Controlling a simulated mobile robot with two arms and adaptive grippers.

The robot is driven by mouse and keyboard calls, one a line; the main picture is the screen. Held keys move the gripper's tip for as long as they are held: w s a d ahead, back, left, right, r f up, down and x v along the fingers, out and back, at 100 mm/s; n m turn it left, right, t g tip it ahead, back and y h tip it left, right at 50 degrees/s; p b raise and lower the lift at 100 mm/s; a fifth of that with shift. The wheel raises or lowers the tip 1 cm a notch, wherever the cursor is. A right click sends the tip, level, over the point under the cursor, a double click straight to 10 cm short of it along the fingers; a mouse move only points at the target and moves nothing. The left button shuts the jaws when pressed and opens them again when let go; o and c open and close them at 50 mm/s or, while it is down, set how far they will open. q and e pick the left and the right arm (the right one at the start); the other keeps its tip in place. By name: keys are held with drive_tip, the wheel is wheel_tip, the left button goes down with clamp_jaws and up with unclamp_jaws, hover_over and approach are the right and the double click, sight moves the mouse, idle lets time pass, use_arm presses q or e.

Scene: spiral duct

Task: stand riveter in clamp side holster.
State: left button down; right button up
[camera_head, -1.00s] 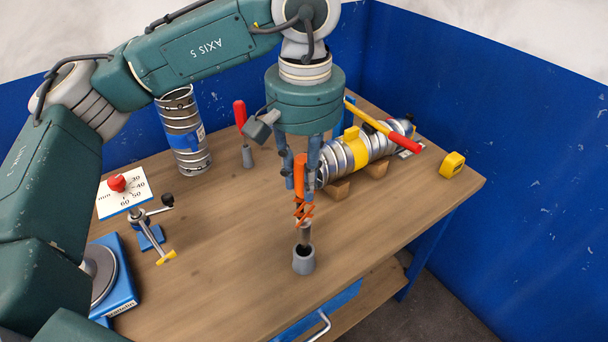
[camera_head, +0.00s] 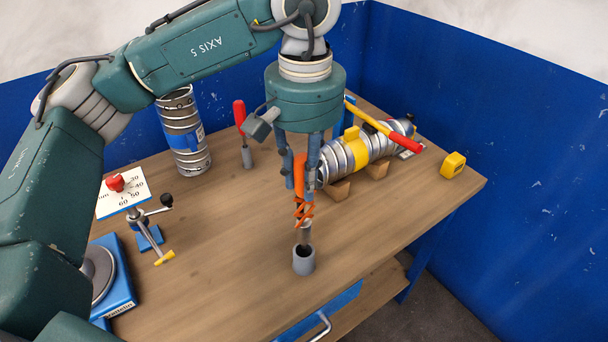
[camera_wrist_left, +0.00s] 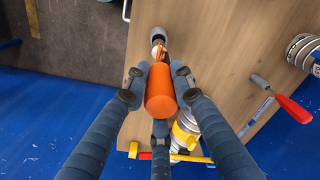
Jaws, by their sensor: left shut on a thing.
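The orange riveter (camera_head: 300,212) hangs upright in my left gripper (camera_head: 301,182), nose down. The gripper's three fingers are shut around its orange body. A grey holster cup (camera_head: 303,262) stands on the table directly below. The riveter's grey nose is at the cup's dark mouth; I cannot tell how far inside it is. In the left wrist view my gripper (camera_wrist_left: 158,90) surrounds the riveter's orange end (camera_wrist_left: 161,100), with the cup (camera_wrist_left: 158,34) beyond. A second grey holder (camera_head: 247,158) at the back has a red-handled tool (camera_head: 240,114) in it. My right gripper is out of view.
A spiral duct with a yellow clamp (camera_head: 357,150) lies on wooden blocks (camera_head: 337,192) right of my gripper. An upright duct (camera_head: 184,140) stands at the back left. A stand with a yellow tip (camera_head: 164,257) is left. A yellow tape measure (camera_head: 453,165) sits near the right edge.

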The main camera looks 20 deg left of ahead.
sight(304, 158)
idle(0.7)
use_arm(q)
drive_tip(key=shift+f+b, duration=1.35)
drive_tip(key=shift+b, duration=0.15)
drive_tip(key=shift+f+b, duration=1.95)
drive_tip(key=shift+f, duration=0.25)
drive_tip(key=c, duration=1.4)
unclamp_jaws()
drive_tip(key=shift+r, duration=0.3)
wheel_tip(304, 158, up, 12)
drive_tip(key=shift+s+d+f, duration=0.1)
drive_tip(key=shift+s+f, duration=0.05)
drive_tip(key=shift+f, duration=0.05)
